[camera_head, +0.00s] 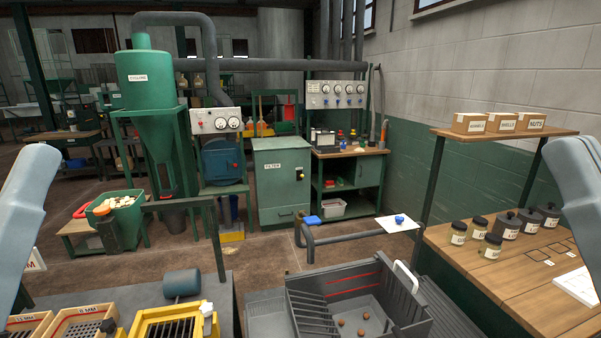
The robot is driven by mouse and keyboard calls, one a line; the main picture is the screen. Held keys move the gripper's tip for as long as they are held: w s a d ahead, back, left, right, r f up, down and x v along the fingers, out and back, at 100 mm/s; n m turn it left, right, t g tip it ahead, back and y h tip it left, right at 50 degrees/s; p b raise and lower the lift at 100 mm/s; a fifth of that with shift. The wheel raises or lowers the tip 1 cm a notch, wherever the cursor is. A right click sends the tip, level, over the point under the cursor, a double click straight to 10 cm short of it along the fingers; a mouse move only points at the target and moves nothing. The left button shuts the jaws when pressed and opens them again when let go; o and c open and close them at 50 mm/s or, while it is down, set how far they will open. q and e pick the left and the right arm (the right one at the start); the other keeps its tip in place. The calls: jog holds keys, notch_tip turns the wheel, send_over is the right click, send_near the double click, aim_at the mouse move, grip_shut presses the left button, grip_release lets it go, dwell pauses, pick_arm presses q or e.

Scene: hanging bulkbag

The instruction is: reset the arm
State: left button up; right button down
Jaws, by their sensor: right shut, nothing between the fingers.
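My right arm (579,190) shows as a pale blue-grey link at the right edge. It runs down out of the picture beside the wooden bench, and I see no fingers on it. My left arm (25,205) shows as a similar link at the left edge, and its lower end also leaves the picture. Neither gripper's fingertips show, and nothing held by them is visible. No hanging bulk bag is visible.
A dark grey crate (305,318) holding a few brown nuts stands in front. A yellow-framed sieve (180,322) and wooden sieve boxes (82,322) are at front left. Jars (492,245) stand on the right bench (465,268), below a shelf (510,134) with labelled boxes.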

notch_tip(320, 180, up, 37)
jog(key=d+m+h+p, duration=0.2)
jog(key=h+p, duration=0.1)
jog(key=p, duration=3.5)
jog(key=shift+w+r+m+h, duration=0.2)
jog(key=shift+m+h, duration=0.2)
